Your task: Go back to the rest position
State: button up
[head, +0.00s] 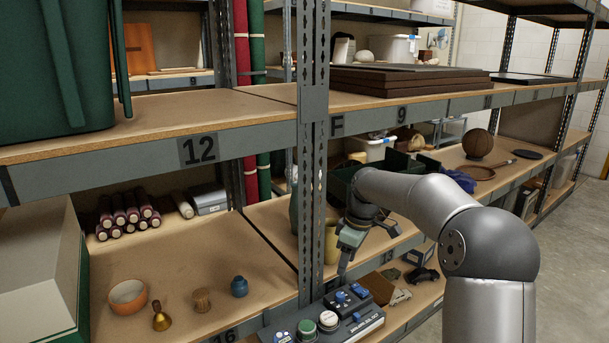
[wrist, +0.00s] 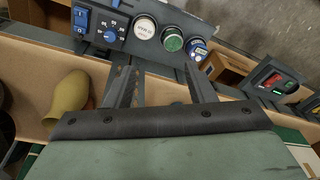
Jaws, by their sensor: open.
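My gripper (head: 368,250) hangs in front of the shelf upright, above the control panel (head: 362,325) at the lower middle of the head view. In the wrist view its two fingers (wrist: 157,78) stand apart with nothing between them. The panel (wrist: 152,50) lies beyond the fingertips there, with a blue rocker switch, a blue knob and white, green and blue round buttons. My arm is bent and reaches in from the right in the head view.
A yellow-green vase (head: 331,243) stands behind the upright (head: 313,130), close to my gripper; it also shows in the wrist view (wrist: 68,108). The shelf board (head: 250,110) runs above. A bowl (head: 128,297), brass bell and blue jar stand lower left. The aisle floor (head: 575,260) is clear at right.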

jog(key=s+a+r+m+h+p, duration=0.1)
jog(key=s+r+m+p, duration=0.15)
jog(key=s, duration=0.85)
jog(key=s+r+m+h+p, duration=0.15)
jog(key=s+r+m, duration=0.25)
jog(key=s, duration=0.6)
jog(key=s+f+m+p, duration=0.1)
jog(key=s+m, duration=0.1)
jog(key=s, duration=0.5)
jog(key=s+d+f+m+p, duration=0.1)
jog(key=s+m, duration=0.2)
jog(key=s, duration=0.5)
jog(key=shift+s+d+f+y, duration=0.15)
jog(key=shift+f+y, duration=0.1)
jog(key=shift+y, duration=0.2)
